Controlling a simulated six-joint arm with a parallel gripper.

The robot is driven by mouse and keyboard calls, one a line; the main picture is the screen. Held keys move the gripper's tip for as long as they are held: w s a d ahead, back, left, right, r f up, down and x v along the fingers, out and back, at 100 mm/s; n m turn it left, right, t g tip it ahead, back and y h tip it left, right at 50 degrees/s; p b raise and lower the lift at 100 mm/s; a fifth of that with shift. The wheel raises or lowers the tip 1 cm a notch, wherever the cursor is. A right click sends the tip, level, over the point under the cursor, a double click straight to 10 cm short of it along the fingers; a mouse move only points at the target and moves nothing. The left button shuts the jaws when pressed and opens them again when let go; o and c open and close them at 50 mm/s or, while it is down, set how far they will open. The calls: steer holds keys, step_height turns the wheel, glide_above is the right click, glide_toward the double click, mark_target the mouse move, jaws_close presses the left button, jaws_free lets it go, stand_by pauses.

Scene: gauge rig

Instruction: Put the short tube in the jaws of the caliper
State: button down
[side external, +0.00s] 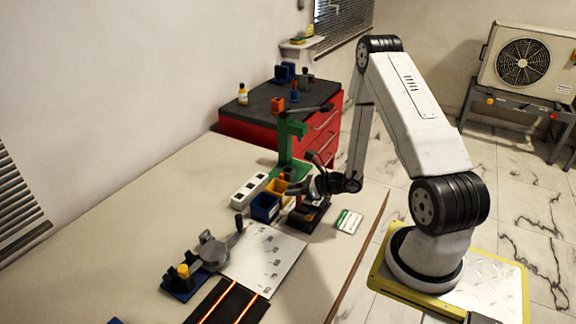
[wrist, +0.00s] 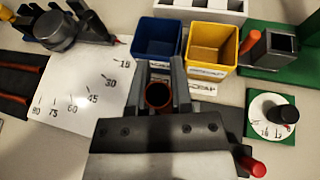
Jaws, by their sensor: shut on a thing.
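The short tube (wrist: 158,95) shows as an orange-brown ring with a dark bore in the wrist view. My gripper (wrist: 159,88) is shut on it, one grey finger on each side, and the open end faces the camera. In the side view my gripper (side external: 318,186) is over a dark block (side external: 307,217) beside the bins; the tube cannot be made out there. I cannot clearly identify the caliper or its jaws. The dark block is partly hidden under my gripper, and I cannot tell whether the tube touches it.
A blue bin (side external: 265,208) and a yellow bin (side external: 275,187) stand close to my gripper. A white socket strip (side external: 249,187) is behind them. A green press (side external: 285,145) stands farther back. A white angle plate (side external: 262,258) lies nearer. A white dial (wrist: 272,115) sits to the right.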

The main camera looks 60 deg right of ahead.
steer(key=shift+f, duration=1.7)
steer(key=shift+f, duration=0.15)
steer(key=c, duration=0.5)
jaws_free()
steer(key=shift+c, duration=0.2)
steer(key=v, duration=0.7)
steer(key=shift+s+r, duration=0.25)
